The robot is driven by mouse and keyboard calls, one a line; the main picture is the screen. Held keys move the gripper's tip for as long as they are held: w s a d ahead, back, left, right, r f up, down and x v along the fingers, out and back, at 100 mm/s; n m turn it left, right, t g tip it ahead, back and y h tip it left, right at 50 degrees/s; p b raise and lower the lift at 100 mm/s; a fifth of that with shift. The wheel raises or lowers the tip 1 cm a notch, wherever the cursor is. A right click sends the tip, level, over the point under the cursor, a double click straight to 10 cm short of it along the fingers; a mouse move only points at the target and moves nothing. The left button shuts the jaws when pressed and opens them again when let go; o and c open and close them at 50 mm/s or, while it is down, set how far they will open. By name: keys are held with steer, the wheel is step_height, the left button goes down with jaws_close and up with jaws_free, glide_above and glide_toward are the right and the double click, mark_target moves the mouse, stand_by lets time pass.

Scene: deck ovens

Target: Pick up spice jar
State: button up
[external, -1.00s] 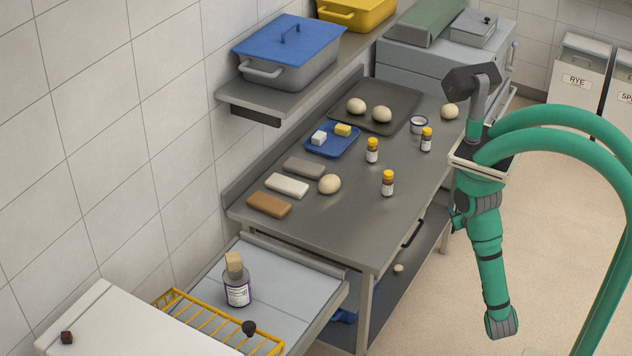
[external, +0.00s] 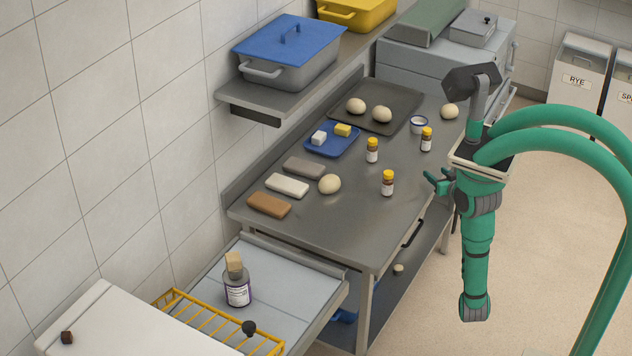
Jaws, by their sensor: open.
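Three similar spice jars with yellow caps, brown glass and white labels stand upright on the steel worktable: one near the front (external: 388,184), one behind it to the left (external: 372,151), and one at the back right (external: 426,140). Which one is meant cannot be told. My gripper (external: 433,181) shows as green fingers at the table's right edge, to the right of the front jar. It is open and empty, apart from every jar. The wrist behind it is partly hidden by my arm.
On the steel worktable (external: 335,228) are dough balls (external: 329,184), a blue tray (external: 345,150) with two small blocks, a white cup (external: 419,125), several flat bars (external: 287,186) and a dark baking tray (external: 402,108). A shelf (external: 232,96) overhangs at the left. The table's front is bare.

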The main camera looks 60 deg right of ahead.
mark_target(385, 183)
steer(key=w+a+r+n+y, duration=0.1)
steer(key=a, duration=0.1)
steer(key=w+a+r+n+t+y, duration=0.1)
steer(key=w+a+y, duration=0.1)
steer(key=w+a+r+n+t+y, duration=0.1)
steer(key=w+a, duration=0.1)
steer(key=shift+w+a+r+n+y, duration=0.2)
steer(key=shift+a+r+n+y, duration=0.1)
steer(key=shift+a+r+y, duration=0.1)
steer(key=w+a+n+y, duration=0.1)
steer(key=w+a, duration=0.1)
steer(key=a, duration=0.1)
steer(key=w+a+n+t+y, duration=0.1)
steer(key=w+a+n+y, duration=0.1)
steer(key=w+a+r+n+y, duration=0.1)
steer(key=w+a+n+y, duration=0.1)
steer(key=a, duration=0.1)
steer(key=shift+w+a, duration=0.3)
steer(key=shift+w, duration=0.05)
steer(key=shift+r+x, duration=0.1)
steer(key=shift+x, duration=1.35)
steer(key=shift+r+x, duration=0.15)
steer(key=shift+x, duration=1.3)
steer(key=shift+a, duration=0.1)
steer(key=c, duration=1.2)
